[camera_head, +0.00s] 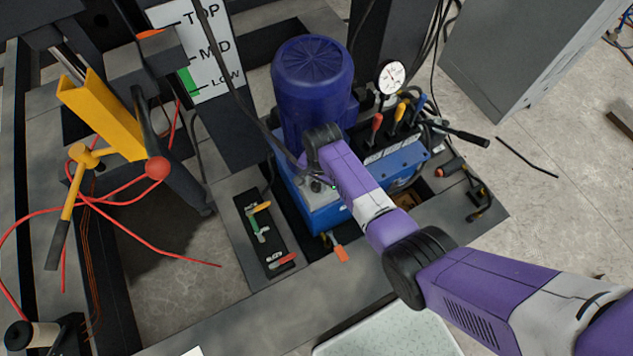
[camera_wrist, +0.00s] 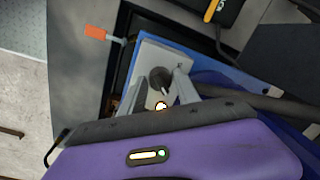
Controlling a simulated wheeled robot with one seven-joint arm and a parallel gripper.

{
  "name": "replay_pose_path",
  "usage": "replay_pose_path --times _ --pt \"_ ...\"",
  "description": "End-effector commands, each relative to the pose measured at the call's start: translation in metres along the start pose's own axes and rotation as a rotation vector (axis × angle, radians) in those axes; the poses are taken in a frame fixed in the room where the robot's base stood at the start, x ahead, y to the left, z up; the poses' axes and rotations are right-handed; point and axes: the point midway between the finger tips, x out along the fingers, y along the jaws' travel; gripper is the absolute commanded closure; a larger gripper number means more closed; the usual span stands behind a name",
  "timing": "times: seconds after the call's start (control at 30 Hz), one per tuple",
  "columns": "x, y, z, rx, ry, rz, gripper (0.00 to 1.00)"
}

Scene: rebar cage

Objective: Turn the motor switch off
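The motor switch is a dark round knob (camera_wrist: 160,77) on a pale grey plate (camera_wrist: 150,55), seen in the wrist view. My gripper (camera_wrist: 161,86) has its two grey fingers apart, one on each side of the knob, with what looks like a gap on both sides. I cannot tell whether either finger touches it. In the head view, the blue motor (camera_head: 312,85) stands upright on a blue power unit (camera_head: 322,215). My arm reaches the unit's front and mostly hides the switch there.
Levers with red, orange and blue handles (camera_head: 398,115) and a dial gauge (camera_head: 390,77) stand right of the motor. An orange-handled valve (camera_head: 341,253) sticks out in front. A black panel with coloured handles (camera_head: 262,235) lies left. Dark hoses hang close to my arm.

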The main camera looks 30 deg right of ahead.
Motion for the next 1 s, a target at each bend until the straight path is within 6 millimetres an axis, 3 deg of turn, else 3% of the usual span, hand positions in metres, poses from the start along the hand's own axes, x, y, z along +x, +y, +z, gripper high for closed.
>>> replay_pose_path --times 0.03,0.17,0.57,1.0 --pt "0.0 0.0001 0.0001 0.0 0.0 0.0 0.74" --pt "0.0 0.0001 0.0002 0.0 0.0 0.0 1.0" --pt "-0.0002 0.0001 0.0001 -0.058 -0.004 0.0 1.0" --pt "0.0001 0.0005 -0.0003 -0.402 -0.029 0.001 1.0"
